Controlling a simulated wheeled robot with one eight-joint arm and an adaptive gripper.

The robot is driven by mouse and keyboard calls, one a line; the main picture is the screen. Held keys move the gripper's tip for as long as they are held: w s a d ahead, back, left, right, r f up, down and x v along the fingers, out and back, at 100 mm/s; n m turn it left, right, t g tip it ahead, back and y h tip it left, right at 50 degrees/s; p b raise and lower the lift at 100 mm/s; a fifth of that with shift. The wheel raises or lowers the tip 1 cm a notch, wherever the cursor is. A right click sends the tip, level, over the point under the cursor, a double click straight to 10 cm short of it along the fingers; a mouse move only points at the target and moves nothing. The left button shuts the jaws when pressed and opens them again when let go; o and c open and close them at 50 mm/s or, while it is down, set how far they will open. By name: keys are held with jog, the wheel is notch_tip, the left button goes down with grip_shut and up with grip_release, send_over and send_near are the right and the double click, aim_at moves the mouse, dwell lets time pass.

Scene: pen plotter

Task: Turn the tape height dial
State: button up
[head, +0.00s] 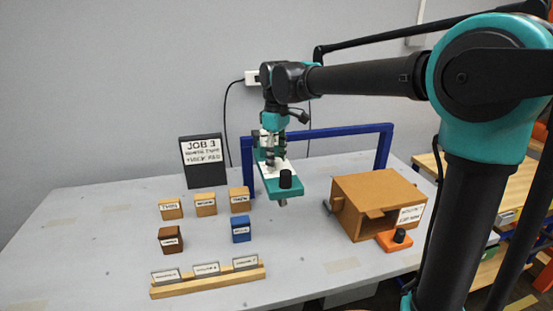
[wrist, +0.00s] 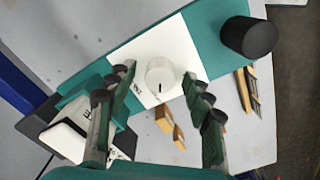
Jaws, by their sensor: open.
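The round white dial (wrist: 160,74) has a short black mark and sits on a white panel on the teal plotter carriage (wrist: 205,45). My gripper (wrist: 159,78) is open, with one finger to each side of the dial in the wrist view. I see no clear contact between fingers and dial. In the head view my gripper (head: 271,158) is over the white part of the teal carriage (head: 284,193), and the dial itself cannot be made out there. A black knob (head: 285,179) stands on the carriage's near end, beside the white panel.
A blue gantry frame (head: 340,131) stands behind. Several labelled blocks, including a blue block (head: 240,229), and a wooden rack (head: 208,280) are at left. A brown box (head: 378,199) and an orange base with black knob (head: 400,240) are at right. A dark job sign (head: 204,163) stands at the back.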

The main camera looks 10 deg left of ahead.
notch_tip(320, 180, up, 12)
dwell(0.5)
